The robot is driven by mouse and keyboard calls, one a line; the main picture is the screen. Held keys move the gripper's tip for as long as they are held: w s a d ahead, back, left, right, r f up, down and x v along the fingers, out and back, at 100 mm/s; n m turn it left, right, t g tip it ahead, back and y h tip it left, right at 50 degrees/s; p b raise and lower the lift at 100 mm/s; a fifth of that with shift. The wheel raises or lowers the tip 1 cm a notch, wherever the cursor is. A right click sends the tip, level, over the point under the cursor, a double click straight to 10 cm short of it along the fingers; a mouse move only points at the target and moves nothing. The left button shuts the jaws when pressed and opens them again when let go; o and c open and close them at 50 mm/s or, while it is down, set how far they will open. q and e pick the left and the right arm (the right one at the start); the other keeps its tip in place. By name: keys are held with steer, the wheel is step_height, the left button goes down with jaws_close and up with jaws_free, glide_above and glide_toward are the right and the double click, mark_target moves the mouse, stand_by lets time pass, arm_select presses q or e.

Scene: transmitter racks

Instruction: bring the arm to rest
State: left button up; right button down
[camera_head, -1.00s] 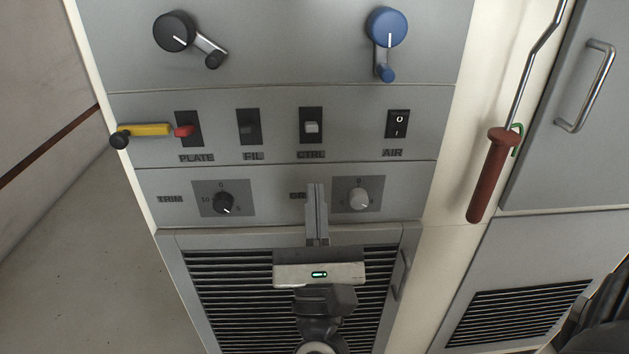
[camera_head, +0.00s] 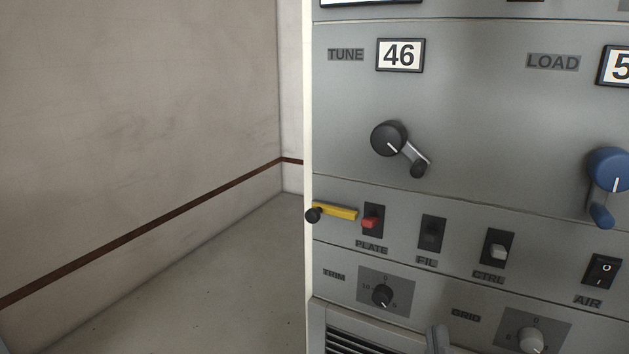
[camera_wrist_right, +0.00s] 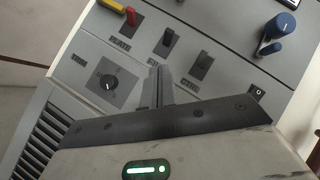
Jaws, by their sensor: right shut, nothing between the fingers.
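My right gripper (camera_head: 438,341) shows only as grey fingertips at the bottom edge of the head view, in front of the panel between the TRIM knob (camera_head: 382,295) and the GRID knob (camera_head: 530,341). In the right wrist view its fingers (camera_wrist_right: 158,88) are together with nothing between them. They point up toward the switch row, just right of the TRIM knob. The rest of the right arm is below the head view. My left gripper is in neither view.
The grey transmitter panel (camera_head: 470,110) carries a black TUNE crank (camera_head: 389,139), a blue LOAD crank (camera_head: 607,170), a red PLATE switch (camera_head: 370,222) with a yellow lever (camera_head: 335,211) beside it, and an AIR switch (camera_head: 602,271). Open floor (camera_head: 220,290) lies to the left.

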steer(key=s+a+f+n+g+y+p, duration=0.1)
steer(key=f+n+g, duration=0.6)
steer(key=n, duration=0.7)
steer(key=s+a+f+n+g+y+p, duration=0.1)
steer(key=s+f+n+g+y+p, duration=0.3)
steer(key=f+n, duration=0.5)
steer(key=s+n+g+p, duration=0.1)
steer(key=s+n+g, duration=0.1)
steer(key=n, duration=0.4)
steer(key=shift+s+a+g+y, duration=0.3)
steer(key=shift+s+a+g, duration=0.05)
steer(key=shift+s+g, duration=0.1)
